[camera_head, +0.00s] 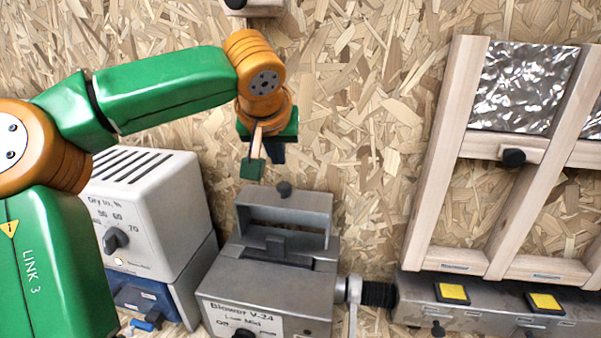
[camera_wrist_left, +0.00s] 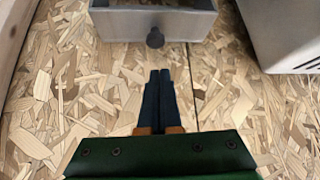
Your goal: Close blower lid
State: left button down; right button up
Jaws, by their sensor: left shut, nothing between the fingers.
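The blower (camera_head: 265,290) is a grey metal box labelled "Blower V-24" at the bottom middle of the head view. Its lid (camera_head: 312,235) stands raised at the back of the box, like a shallow frame, with a dark knob (camera_head: 284,189) on its upper edge. My left gripper (camera_head: 278,158) is above the lid, near the knob and apart from it. In the left wrist view the fingers (camera_wrist_left: 158,75) are shut and empty, pointing toward the knob (camera_wrist_left: 155,38) and lid (camera_wrist_left: 120,24), with a gap between. My right gripper is not in view.
A white dial unit (camera_head: 155,205) on a blue base stands left of the blower. A wooden frame (camera_head: 440,170) with foil panels stands at the right above a grey duct (camera_head: 420,310). A black hose (camera_head: 378,294) joins the blower to the duct. A chipboard wall is behind.

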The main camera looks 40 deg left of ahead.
aim_at(283, 182)
pick_arm(q)
jog(key=p+x, duration=0.1)
jog(key=x, duration=0.3)
jog(key=shift+f, duration=0.35)
jog(key=x, duration=0.4)
jog(key=shift+w+p, duration=0.3)
jog(key=shift+w, duration=0.1)
jog(key=shift+s+d, duration=0.1)
jog(key=shift+s, duration=0.1)
